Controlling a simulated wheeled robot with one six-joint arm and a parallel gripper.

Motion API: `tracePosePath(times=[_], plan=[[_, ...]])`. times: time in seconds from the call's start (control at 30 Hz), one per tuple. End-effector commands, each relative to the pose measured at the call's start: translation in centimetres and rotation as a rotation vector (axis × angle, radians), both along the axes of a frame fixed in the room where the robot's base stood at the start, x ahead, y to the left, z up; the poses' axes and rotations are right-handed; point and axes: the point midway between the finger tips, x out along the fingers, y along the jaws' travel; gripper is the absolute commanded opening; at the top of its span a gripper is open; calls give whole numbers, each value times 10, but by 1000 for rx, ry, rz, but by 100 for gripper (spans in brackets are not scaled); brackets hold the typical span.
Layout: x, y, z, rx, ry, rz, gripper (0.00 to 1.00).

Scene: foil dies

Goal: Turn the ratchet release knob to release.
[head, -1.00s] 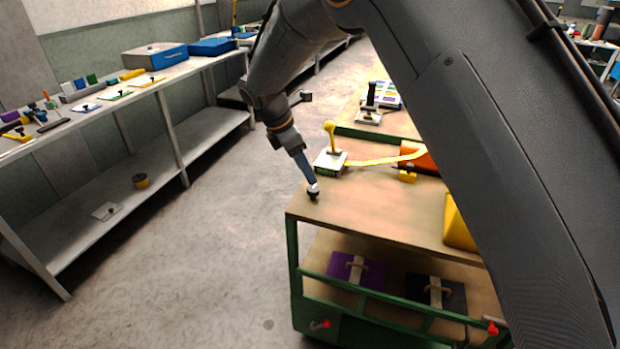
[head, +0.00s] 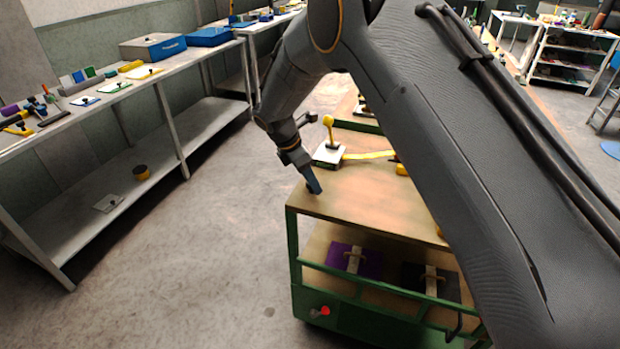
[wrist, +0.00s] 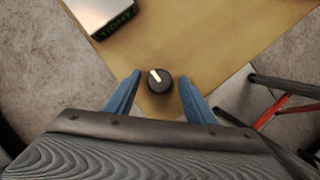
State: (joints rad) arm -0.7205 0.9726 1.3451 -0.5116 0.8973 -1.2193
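The ratchet release knob (wrist: 160,84) is round and black with a white pointer line, near the corner of the wooden cart top (wrist: 215,35). In the wrist view its pointer aims up and slightly left. My gripper (wrist: 159,75) is open, with one blue finger on each side of the knob and a gap on both sides. In the head view my gripper (head: 314,187) is low over the cart's near left corner and hides the knob. A pale box (head: 328,154) with a yellow lever (head: 329,128) stands behind; its green display (wrist: 115,25) appears to read TIGHT.
A yellow strap (head: 368,155) runs right from the box. The green cart (head: 294,250) carries a purple case (head: 350,260) and a dark case on its lower shelf. A long workbench (head: 95,105) stands left, with clear floor between. My arm covers much of the cart's right side.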

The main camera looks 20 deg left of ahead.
Motion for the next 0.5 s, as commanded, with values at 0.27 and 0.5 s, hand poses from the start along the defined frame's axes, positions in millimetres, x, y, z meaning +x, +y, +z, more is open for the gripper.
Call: tracePosePath(times=[0.27,0.5], plan=[[0,0,0,0,0,0,8],[0,1,0,0,0,-23,8]])
